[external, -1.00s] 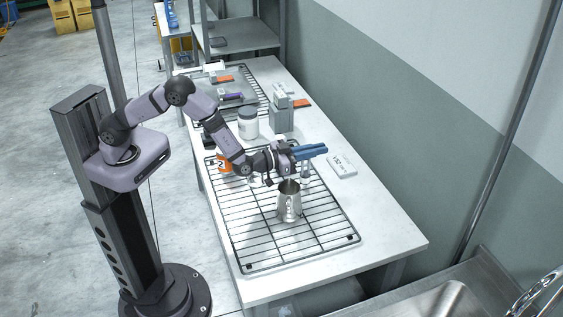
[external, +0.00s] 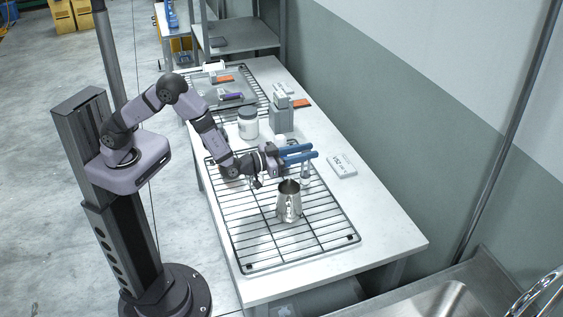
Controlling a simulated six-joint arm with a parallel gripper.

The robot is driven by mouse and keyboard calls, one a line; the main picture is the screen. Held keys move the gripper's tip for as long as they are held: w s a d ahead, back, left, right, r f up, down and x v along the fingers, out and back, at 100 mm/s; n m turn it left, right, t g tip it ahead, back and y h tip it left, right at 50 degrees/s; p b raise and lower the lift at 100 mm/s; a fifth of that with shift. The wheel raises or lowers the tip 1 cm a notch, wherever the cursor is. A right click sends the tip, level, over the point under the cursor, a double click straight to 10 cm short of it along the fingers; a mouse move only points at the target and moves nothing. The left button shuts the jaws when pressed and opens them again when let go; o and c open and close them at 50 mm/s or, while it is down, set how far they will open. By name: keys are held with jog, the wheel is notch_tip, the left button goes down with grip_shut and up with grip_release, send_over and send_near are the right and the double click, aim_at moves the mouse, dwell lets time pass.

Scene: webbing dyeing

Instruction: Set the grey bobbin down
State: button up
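My gripper (external: 312,151) is over the right side of the black wire rack (external: 240,265), its two blue fingers pointing right. A gap shows between the fingers, and they look open. A small pale grey upright piece (external: 305,175), which may be the grey bobbin, shows just below the fingertips. It is too small to make out clearly, and I cannot tell whether it touches the fingers. A shiny metal pitcher (external: 289,206) stands on the rack, just in front of the gripper.
A white card or box (external: 342,165) lies to the right of the rack. A white jar (external: 248,124) and a grey block-shaped object (external: 281,118) stand behind my arm. A tray (external: 213,98) lies at the back. The table's front right corner is clear.

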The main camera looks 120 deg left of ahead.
jog(key=b+v, duration=0.2)
jog(key=v, duration=0.6)
jog(key=shift+r, duration=0.1)
jog(key=w+d+r+m+h+p, duration=0.25)
jog(key=w+d+h+p, duration=0.2)
jog(key=d+h, duration=0.3)
jog(key=s+d+f+m+g+h+p, duration=0.2)
jog(key=s+d+m+g+h, duration=0.2)
jog(key=s+d, duration=0.3)
jog(key=s+d+f+m+g+b, duration=0.1)
jog(key=s+d+f+g, duration=0.2)
jog(key=s, duration=1)
jog(key=s+d+f+m+g+h+b, duration=0.1)
jog(key=s+d+f+g+b, duration=0.1)
jog(key=s, duration=1.1)
notch_tip(320, 180, down, 2)
jog(key=d+g, duration=0.1)
jog(key=g, duration=0.2)
jog(key=shift+d+g, duration=0.3)
jog(key=shift+g, duration=0.1)
